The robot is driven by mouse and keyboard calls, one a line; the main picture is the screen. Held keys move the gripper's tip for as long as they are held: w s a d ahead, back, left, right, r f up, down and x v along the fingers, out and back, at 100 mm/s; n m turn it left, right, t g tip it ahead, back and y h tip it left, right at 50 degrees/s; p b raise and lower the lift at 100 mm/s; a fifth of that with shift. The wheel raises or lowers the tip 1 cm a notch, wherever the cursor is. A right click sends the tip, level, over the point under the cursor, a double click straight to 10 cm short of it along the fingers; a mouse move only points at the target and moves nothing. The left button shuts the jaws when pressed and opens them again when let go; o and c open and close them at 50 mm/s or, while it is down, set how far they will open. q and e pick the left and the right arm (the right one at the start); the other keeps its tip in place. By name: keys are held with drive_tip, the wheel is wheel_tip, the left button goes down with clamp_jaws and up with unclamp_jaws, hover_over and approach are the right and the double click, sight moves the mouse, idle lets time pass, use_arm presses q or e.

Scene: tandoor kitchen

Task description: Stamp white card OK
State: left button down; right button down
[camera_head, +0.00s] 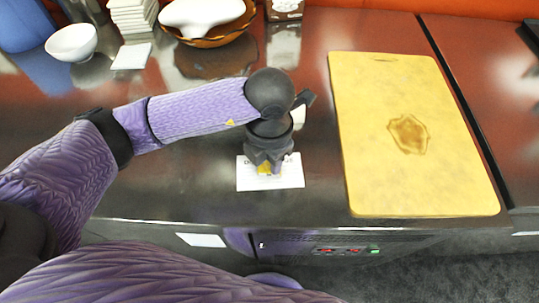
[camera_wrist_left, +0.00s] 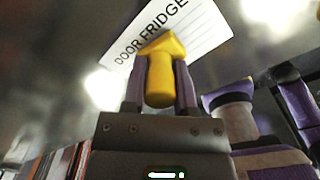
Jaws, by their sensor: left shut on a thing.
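The white card (camera_head: 291,180) lies flat on the dark counter near its front edge. In the left wrist view the card (camera_wrist_left: 205,36) shows ruled lines and the printed words "DOOR FRIDGE". My left gripper (camera_head: 267,163) points down over the card and is shut on a yellow stamp (camera_wrist_left: 160,80). The stamp's wide end overlaps the card's near edge in the wrist view. I cannot tell whether it touches the card. In the head view the gripper hides most of the stamp and part of the card. My right gripper is not in view.
A yellow cutting board (camera_head: 430,90) with a brown mark lies to the right of the card. At the back left are a white bowl (camera_head: 72,42), a stack of white squares (camera_head: 132,18) and a brown bowl (camera_head: 228,36) holding something white. The counter left of the card is clear.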

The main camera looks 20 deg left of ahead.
use_arm(q)
drive_tip(key=shift+f, duration=0.1)
idle(0.4)
wheel_tip(320, 180, up, 7)
drive_tip(key=p, duration=0.5)
drive_tip(key=shift+p, duration=0.35)
idle(0.4)
